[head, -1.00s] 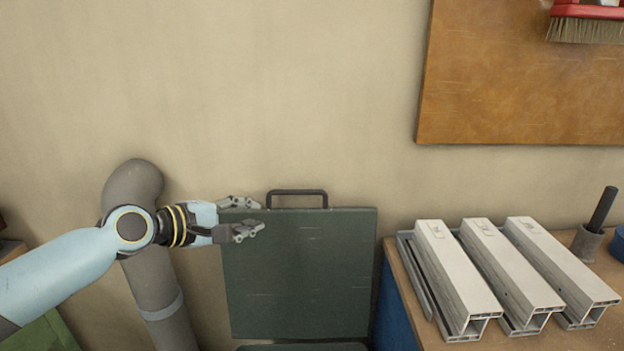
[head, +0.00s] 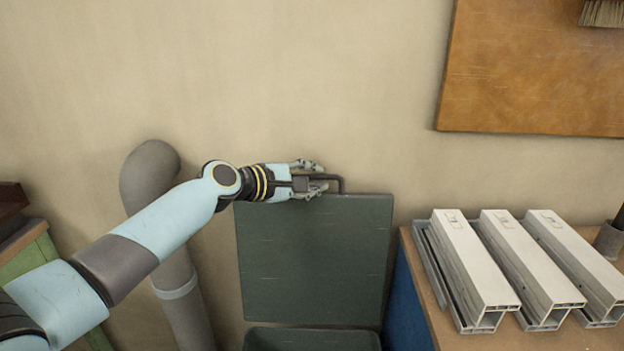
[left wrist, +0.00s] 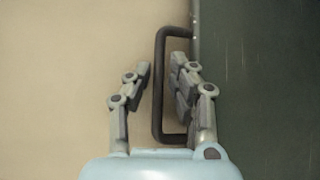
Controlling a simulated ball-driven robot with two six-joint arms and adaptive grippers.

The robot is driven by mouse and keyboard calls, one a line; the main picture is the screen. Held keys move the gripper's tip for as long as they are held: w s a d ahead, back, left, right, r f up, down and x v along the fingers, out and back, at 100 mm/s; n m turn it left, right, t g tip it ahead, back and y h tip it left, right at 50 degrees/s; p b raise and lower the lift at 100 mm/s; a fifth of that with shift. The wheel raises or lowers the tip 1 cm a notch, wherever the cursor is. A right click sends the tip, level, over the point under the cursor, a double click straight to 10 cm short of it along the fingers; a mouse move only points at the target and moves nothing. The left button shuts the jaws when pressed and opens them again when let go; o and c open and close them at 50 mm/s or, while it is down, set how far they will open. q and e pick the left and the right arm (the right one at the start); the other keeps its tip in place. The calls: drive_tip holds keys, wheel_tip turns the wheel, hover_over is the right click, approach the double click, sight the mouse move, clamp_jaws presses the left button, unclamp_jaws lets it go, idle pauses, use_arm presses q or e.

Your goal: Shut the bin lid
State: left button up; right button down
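The bin lid (head: 315,262) is a dark green panel standing upright against the wall, raised above the bin (head: 312,340), whose top edge shows at the bottom of the head view. A dark bar handle (head: 342,184) sits on the lid's top edge. My left gripper (head: 318,180) is at the handle, fingers apart. In the left wrist view the handle (left wrist: 159,85) stands between the two open fingers, nearer the lid-side finger; the lid (left wrist: 260,80) fills the right side. I cannot tell whether a finger touches the handle. My right gripper is not in view.
A workbench (head: 425,290) with several pale metal profiles (head: 470,270) stands right of the lid. A grey pipe (head: 180,270) runs up the wall on the left. A wooden board (head: 535,70) hangs at upper right. The wall above the lid is clear.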

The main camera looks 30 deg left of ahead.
use_arm(q)
drive_tip(key=shift+c, duration=0.3)
clamp_jaws()
drive_tip(key=shift+s, duration=0.1)
